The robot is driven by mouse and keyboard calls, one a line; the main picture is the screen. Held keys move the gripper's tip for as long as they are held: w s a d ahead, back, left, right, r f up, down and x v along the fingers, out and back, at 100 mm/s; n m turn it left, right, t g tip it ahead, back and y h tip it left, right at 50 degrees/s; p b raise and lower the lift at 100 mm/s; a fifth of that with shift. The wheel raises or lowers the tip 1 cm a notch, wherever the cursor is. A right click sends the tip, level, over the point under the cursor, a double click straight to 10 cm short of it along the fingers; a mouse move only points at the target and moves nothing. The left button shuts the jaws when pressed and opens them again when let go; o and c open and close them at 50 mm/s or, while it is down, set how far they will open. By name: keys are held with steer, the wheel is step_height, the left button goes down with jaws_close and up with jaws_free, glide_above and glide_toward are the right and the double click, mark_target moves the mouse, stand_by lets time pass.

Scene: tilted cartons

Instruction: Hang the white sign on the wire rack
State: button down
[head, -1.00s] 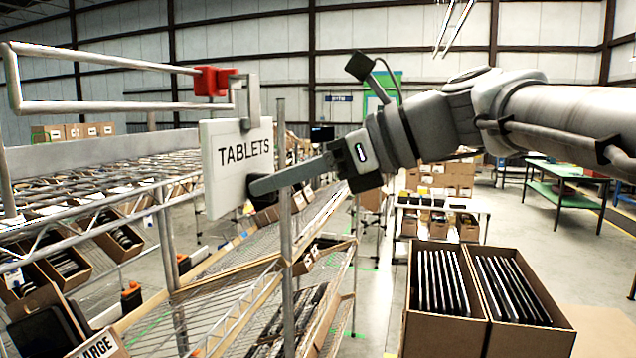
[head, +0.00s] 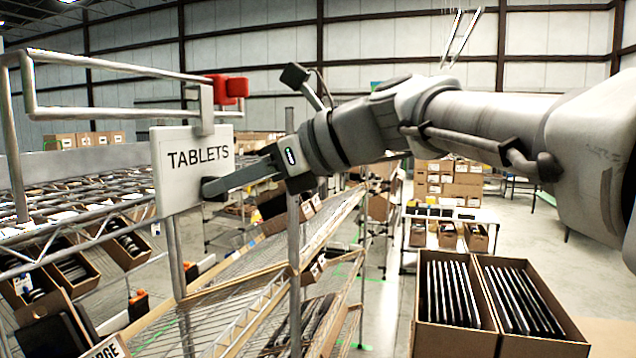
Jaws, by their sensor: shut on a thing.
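The white sign (head: 176,182) reads "TABLETS" and hangs upright in the head view, left of centre. A grey hook (head: 206,118) rises from its top edge. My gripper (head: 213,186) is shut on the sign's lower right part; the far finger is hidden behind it. The wire rack (head: 70,189) fills the left side. A grey wire arm (head: 110,68) stands above it with a red end piece (head: 236,87). The hook overlaps the wire arm in the picture, just left of the red piece. I cannot tell whether it rests on the wire.
Tilted cartons (head: 75,270) of goods stand on the rack's shelves. A rack post (head: 294,270) rises below my gripper. Two open cartons of tablets (head: 455,338) stand at the lower right. Open floor (head: 385,285) lies between them and the rack.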

mark_target(202, 202)
steer(key=shift+w+a, duration=0.3)
steer(key=shift+a, duration=0.75)
steer(key=shift+w+a, duration=0.25)
steer(key=shift+a, duration=0.75)
steer(key=shift+w+a+f, duration=0.1)
steer(key=shift+a, duration=0.1)
steer(key=shift+f+b, duration=0.55)
steer(key=shift+f, duration=0.2)
steer(key=c, duration=0.8)
jaws_free()
steer(key=shift+o, duration=0.2)
steer(key=shift+d, duration=0.15)
